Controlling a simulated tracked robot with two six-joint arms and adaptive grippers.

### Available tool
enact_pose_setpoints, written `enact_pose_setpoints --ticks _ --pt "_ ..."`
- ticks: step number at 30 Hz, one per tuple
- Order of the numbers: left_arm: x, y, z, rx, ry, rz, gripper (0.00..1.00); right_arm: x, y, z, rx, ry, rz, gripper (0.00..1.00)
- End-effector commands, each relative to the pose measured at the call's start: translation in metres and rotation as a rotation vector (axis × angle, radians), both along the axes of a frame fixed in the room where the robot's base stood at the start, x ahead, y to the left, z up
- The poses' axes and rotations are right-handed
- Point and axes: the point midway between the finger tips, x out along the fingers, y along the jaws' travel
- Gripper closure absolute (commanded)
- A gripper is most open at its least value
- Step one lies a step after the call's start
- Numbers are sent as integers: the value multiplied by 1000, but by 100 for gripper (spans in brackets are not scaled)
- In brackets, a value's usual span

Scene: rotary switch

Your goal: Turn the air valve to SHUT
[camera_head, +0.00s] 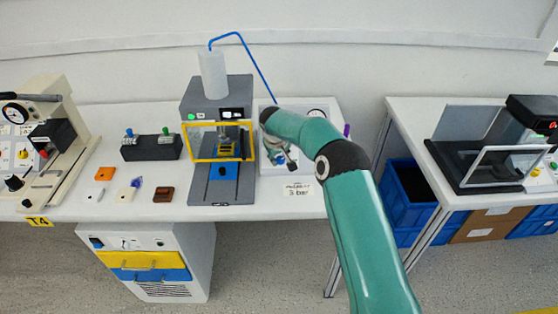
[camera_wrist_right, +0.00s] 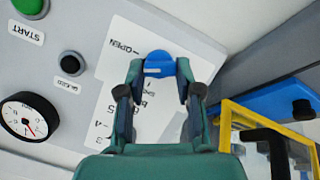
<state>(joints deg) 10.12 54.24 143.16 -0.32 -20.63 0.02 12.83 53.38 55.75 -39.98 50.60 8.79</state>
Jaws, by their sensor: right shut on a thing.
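The air valve's blue knob (camera_wrist_right: 160,64) sits on a white label plate (camera_wrist_right: 112,38) on a grey panel in the right wrist view. A short white mark shows on the knob's face. The plate reads OPEN, seen upside down, at upper left of the knob; the fingers cover part of the other print, and I cannot read SHUT. My right gripper (camera_wrist_right: 159,72) is shut on the knob, one finger on each side. In the head view my right gripper (camera_head: 286,156) is at the panel, small and partly behind my arm, and the knob cannot be made out. My left gripper is not in view.
A pressure gauge (camera_wrist_right: 29,117), a black button (camera_wrist_right: 71,64) and a green START button (camera_wrist_right: 30,6) share the panel. A press with a yellow frame (camera_head: 191,143) stands close left of my right gripper. A "3 bar" card (camera_head: 298,190) lies at the table's front.

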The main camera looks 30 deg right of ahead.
Motion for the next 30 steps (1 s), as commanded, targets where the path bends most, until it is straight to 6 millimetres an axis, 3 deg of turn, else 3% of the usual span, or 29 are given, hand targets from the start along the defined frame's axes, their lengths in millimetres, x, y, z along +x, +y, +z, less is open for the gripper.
enact_pose_setpoints --ticks 30 --pt "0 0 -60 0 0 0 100 0 10 -6 -517 313 729 100"
